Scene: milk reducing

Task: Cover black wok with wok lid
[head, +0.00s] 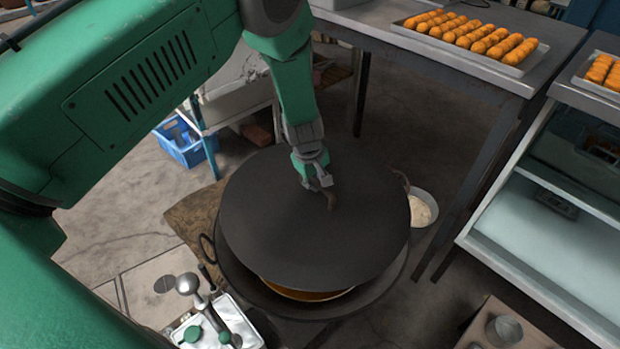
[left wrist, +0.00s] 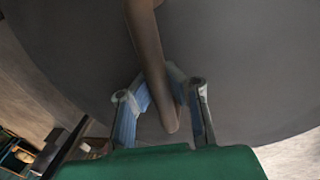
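The wok lid (head: 290,225) is a wide dark disc over the black wok (head: 375,290), offset toward the back. A crescent of the wok's inside with an orange-brown content (head: 305,293) shows under the lid's front edge. Whether the lid touches the wok's rim I cannot tell. My left gripper (head: 318,182) is at the lid's brown handle (head: 331,200). In the left wrist view, the handle (left wrist: 148,50) runs between the fingers of my left gripper (left wrist: 163,88), which close around it. The lid (left wrist: 235,60) fills most of that view. My right gripper is not in view.
A metal table with a tray of orange rolls (head: 515,72) stands back right. A shelf unit (head: 540,235) is at right. A pale bowl (head: 422,207) sits right of the wok. A metal container with ladles (head: 215,325) stands front left. A blue crate (head: 185,145) is behind.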

